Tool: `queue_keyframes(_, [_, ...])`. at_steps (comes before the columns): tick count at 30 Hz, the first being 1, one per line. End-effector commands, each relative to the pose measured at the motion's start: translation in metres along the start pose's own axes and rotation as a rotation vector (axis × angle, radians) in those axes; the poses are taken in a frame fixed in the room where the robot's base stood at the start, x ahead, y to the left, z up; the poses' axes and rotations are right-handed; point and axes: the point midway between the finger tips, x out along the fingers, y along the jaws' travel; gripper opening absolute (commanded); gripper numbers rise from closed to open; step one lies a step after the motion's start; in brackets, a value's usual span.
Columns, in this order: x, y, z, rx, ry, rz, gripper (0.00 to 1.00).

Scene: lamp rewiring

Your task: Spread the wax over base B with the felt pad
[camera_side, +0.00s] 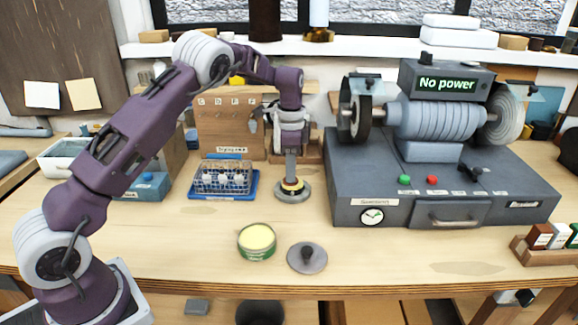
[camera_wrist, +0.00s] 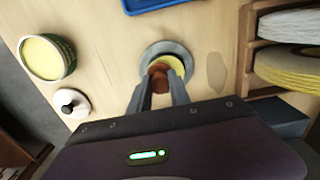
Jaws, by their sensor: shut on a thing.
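A round grey metal base (camera_side: 293,196), which I take as base B, lies on the bench; no letter on it is readable. It also shows in the wrist view (camera_wrist: 150,52). My gripper (camera_side: 291,177) points straight down over it, shut on the felt pad (camera_wrist: 174,66), which has a yellowish disc and a reddish-brown grip. The pad is over the base, on it or very close; I cannot tell whether they touch. The pad and fingers hide part of the base. An open green tin of pale yellow wax (camera_side: 257,240) stands nearer the front.
A grey knobbed lid (camera_side: 306,258) lies beside the tin. A large grey machine (camera_side: 440,180) reading "No power" stands to the right. A blue tray (camera_side: 226,192) with a wire rack is to the left. A wooden pegboard (camera_side: 225,125) stands behind. The front bench is mostly clear.

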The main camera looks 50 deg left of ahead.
Motion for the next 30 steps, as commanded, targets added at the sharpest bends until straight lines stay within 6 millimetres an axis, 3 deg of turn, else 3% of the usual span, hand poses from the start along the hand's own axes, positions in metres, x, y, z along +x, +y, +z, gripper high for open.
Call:
queue_keyframes(10, [0.001, -0.013, -0.017, 0.001, 0.001, 0.0, 0.0])
queue_keyframes(18, [0.001, -0.025, -0.003, -0.002, 0.0, 0.0, 0.0])
queue_keyframes(29, [0.001, -0.012, 0.01, 0.0, -0.001, 0.002, 0.0])
queue_keyframes(30, [-0.006, -0.012, 0.009, 0.001, 0.001, -0.001, 0.0])
